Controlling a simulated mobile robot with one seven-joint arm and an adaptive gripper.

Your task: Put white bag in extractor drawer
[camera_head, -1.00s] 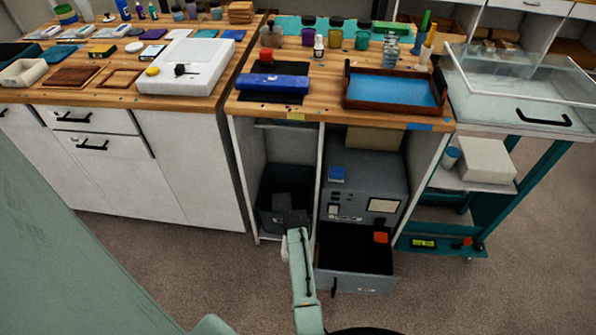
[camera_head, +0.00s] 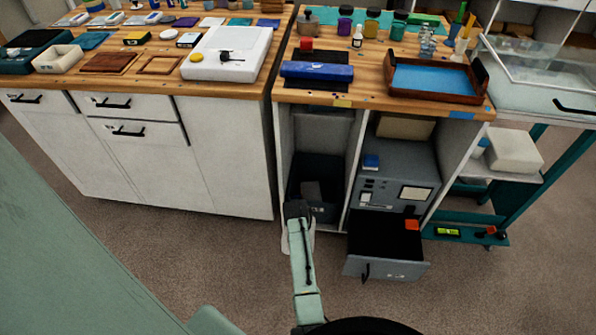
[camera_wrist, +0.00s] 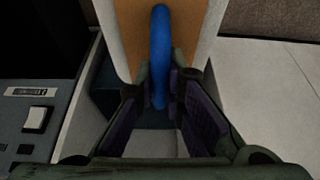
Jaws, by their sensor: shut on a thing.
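In the wrist view, my gripper (camera_wrist: 162,104) is shut on the blue handle (camera_wrist: 160,50) of the white bag (camera_wrist: 112,32), which shows white sides and a tan face. In the head view, a white part of the bag (camera_head: 311,241) shows beside my wrist; my fingers are hidden there. The grey extractor (camera_head: 395,165) stands in the right bay under the bench. My gripper is left of the drawer.
A dark bin (camera_head: 325,205) stands in the left bay, right behind my wrist. A divider (camera_head: 356,170) separates the bays. A teal cart (camera_head: 520,200) stands at the right, white cabinets (camera_head: 225,150) at the left. The floor in front is clear.

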